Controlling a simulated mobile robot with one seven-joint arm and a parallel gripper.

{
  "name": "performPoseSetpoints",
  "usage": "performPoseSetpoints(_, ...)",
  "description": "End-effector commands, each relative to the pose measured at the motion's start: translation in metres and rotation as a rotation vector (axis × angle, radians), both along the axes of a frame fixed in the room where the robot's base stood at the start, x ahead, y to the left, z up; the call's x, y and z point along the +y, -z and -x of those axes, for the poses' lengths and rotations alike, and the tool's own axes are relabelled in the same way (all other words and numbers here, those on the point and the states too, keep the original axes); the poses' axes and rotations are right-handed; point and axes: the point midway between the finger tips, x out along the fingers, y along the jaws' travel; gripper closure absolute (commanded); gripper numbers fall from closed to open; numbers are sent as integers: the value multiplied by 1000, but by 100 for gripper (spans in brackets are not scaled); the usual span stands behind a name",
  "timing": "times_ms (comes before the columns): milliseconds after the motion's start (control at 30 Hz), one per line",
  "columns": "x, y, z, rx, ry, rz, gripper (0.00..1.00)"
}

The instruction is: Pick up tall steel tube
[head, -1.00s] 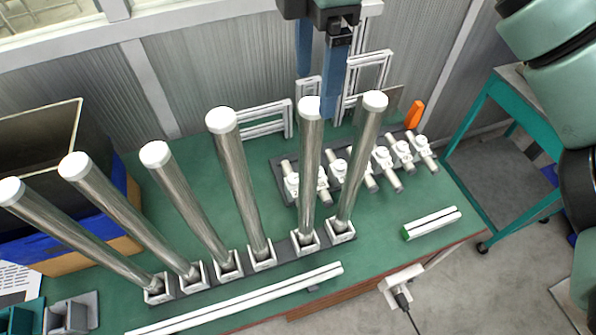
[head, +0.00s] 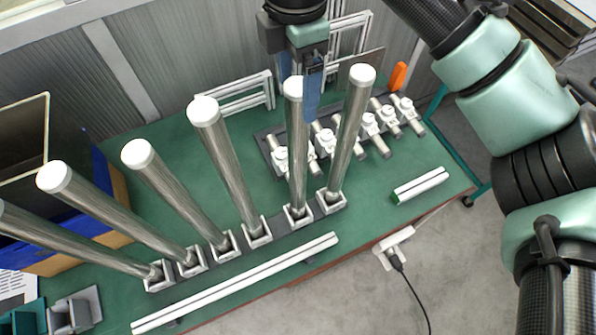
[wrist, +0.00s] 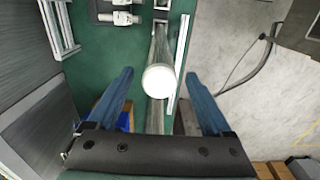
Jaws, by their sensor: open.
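Several tall steel tubes with white caps lean apart in the head view, each standing in a square socket; all look much alike. My gripper (head: 298,92) is open, with two blue fingers pointing down beside the top of the second tube from the right (head: 297,150). That tube's cap overlaps the fingers in the head view. In the wrist view, a white-capped tube (wrist: 159,81) shows between the fingertips of my gripper (wrist: 159,72), with a gap on each side. How deep the cap sits between the fingers I cannot tell.
The rightmost tube (head: 350,130) stands close to my gripper. A rack of valve-like fittings (head: 325,138) lies behind. White frames (head: 235,95) lean near the wall. A dark bin (head: 25,150) is at left. A white rail (head: 235,283) lies along the green table's (head: 400,165) front.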

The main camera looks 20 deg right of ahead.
Motion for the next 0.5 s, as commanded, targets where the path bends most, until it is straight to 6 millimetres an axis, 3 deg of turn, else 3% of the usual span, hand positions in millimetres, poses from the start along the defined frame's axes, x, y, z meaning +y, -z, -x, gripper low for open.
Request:
performPoseSetpoints(300,-2,38,1,2,1,-2,16)
performPoseSetpoints(500,-2,43,1,0,0,0,16)
